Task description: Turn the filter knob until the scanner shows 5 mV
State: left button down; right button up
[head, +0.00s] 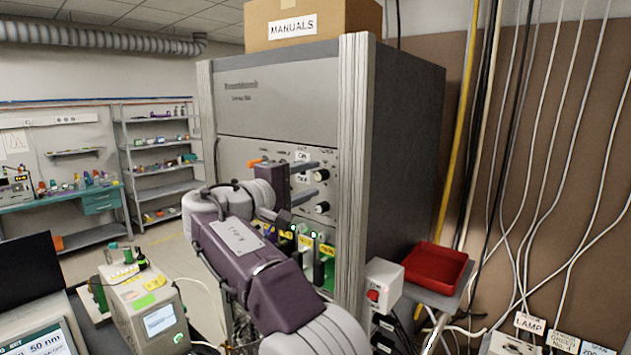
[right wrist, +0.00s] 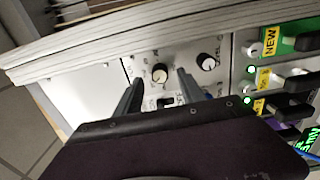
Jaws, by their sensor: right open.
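Two black knobs with pale faces sit one above the other on the grey rack panel: an upper knob (head: 322,175) and a lower knob (head: 322,207). Their labels are too small to read, so I cannot tell which is the filter knob. My right gripper (head: 316,180) is open at the panel, its fingers above and below the upper knob. In the right wrist view, one knob (right wrist: 160,73) shows between the open fingertips (right wrist: 159,75), and another knob (right wrist: 207,62) is beyond the right finger. Contact cannot be told. I cannot make out a mV reading. My left gripper is not in view.
A screen reading "50 nm" (head: 45,340) and a boxy instrument with a small display (head: 160,318) stand at lower left. Green and yellow labelled modules (right wrist: 285,45) adjoin the knob panel. A red tray (head: 437,268) and a white box with a red button (head: 383,285) are at right.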

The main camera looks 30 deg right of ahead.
jog(key=v, duration=0.6)
jog(key=shift+a+b, duration=0.2)
jog(key=shift+b, duration=0.1)
jog(key=shift+s+d, duration=0.1)
notch_tip(320, 180, down, 31)
jog(key=n+g+y+b, duration=0.1)
jog(key=n+y+b, duration=0.25)
jog(key=y, duration=0.55)
jog(key=s+a+f+m+g+y+b, duration=0.1)
jog(key=s+a+f+m+g+y, duration=0.1)
jog(key=s+f, duration=0.9)
jog(key=s+a+f+m+g+y+b, duration=0.2)
jog(key=s+a+f+m+y, duration=0.3)
jog(key=s+f, duration=0.6)
notch_tip(320, 180, down, 3)
jog(key=shift+a+r+m+g+y, duration=0.1)
jog(key=shift+a+m+g+y, duration=0.1)
jog(key=shift+m+g+y, duration=0.4)
